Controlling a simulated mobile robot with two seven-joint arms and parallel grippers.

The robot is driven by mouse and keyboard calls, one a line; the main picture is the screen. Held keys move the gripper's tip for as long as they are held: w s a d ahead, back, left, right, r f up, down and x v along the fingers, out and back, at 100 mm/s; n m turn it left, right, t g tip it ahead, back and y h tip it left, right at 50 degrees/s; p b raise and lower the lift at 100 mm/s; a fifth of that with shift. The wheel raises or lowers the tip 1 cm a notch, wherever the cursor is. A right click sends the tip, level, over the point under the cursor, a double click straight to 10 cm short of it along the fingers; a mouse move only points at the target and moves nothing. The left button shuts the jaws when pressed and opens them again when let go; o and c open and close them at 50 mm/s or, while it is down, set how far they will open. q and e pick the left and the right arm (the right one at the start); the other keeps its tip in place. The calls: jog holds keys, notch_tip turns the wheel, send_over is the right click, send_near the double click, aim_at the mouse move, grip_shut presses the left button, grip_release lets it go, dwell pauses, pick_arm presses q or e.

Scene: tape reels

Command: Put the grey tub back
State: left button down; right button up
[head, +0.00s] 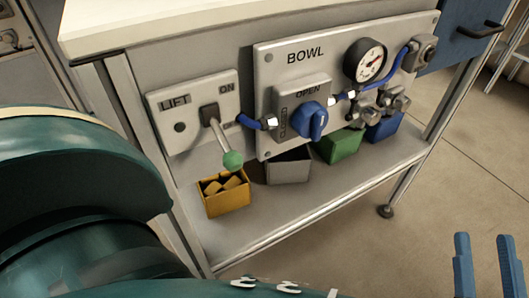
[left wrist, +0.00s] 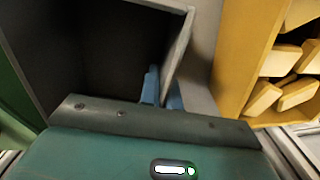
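The grey tub (head: 288,167) stands on the lower shelf in the head view, between a yellow tub and a green tub. In the left wrist view the open, dark, empty-looking grey tub (left wrist: 178,48) fills the upper left. There my left gripper's blue fingers (left wrist: 163,90) are close together on either side of its wall, on the side facing the yellow tub, and appear shut on it. I cannot make out the left fingers in the head view. My right gripper (head: 484,268) is open and empty at the lower right, away from the bench.
The yellow tub (head: 224,194) holds several blocks. The green tub (head: 339,146) and a blue tub (head: 384,126) stand to the right. A lift lever with a green knob (head: 232,160) hangs over the yellow tub. The BOWL panel (head: 290,75) overhangs the shelf (head: 300,205), whose front is clear.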

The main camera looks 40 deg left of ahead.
pick_arm(q)
jog(key=shift+f, duration=0.45)
pick_arm(e)
jog(key=shift+w+r+n+y, duration=0.15)
jog(key=shift+r+n+y, duration=0.15)
jog(key=shift+r, duration=0.1)
jog(key=shift+d, duration=0.1)
pick_arm(q)
jog(key=c, duration=2)
grip_release()
jog(key=shift+f, duration=0.1)
jog(key=shift+c, duration=0.2)
jog(key=o, duration=0.4)
pick_arm(e)
jog(key=shift+r+t, duration=0.15)
jog(key=shift+t, duration=0.15)
jog(key=shift+r, duration=0.1)
